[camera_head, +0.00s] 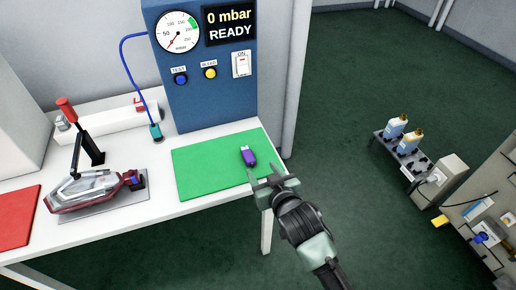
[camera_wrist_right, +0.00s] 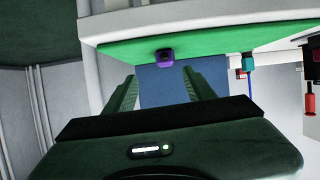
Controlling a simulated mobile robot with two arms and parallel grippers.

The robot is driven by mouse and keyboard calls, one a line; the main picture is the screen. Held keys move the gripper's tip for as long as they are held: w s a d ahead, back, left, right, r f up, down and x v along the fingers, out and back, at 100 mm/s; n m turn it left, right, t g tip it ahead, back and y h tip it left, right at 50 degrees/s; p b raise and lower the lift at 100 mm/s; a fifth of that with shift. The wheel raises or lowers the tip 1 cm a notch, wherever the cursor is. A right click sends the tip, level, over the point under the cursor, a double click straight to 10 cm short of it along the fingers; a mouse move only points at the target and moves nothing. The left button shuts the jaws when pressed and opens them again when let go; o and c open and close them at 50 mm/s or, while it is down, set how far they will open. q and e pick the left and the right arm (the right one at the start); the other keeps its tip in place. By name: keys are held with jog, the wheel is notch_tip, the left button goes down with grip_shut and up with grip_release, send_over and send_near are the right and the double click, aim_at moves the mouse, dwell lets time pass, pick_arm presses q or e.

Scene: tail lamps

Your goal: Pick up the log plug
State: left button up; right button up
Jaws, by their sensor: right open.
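The log plug appears to be the small purple stick with a light end (camera_head: 248,156), lying on the right part of the green mat (camera_head: 205,175). In the right wrist view the purple plug (camera_wrist_right: 165,55) shows at the green mat's edge, above and between the finger tips. My right gripper (camera_head: 264,176) is open and empty at the mat's right front edge, a short way from the plug and apart from it. Its two fingers also show in the right wrist view (camera_wrist_right: 158,85). My left gripper is not in view.
A blue gauge panel (camera_head: 215,95) reading "0 mbar READY" stands behind the mat. A tail lamp (camera_head: 95,190) sits in a fixture with a red-handled lever (camera_head: 68,110) at left, near a red mat (camera_head: 18,218). The white table (camera_head: 215,222) ends just right of the green mat.

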aim_at(251, 162)
jog(key=shift+x, duration=0.9)
jog(key=x, duration=0.3)
jog(key=a+x, duration=0.1)
jog(key=x, duration=0.2)
jog(key=shift+s, duration=0.2)
grip_shut()
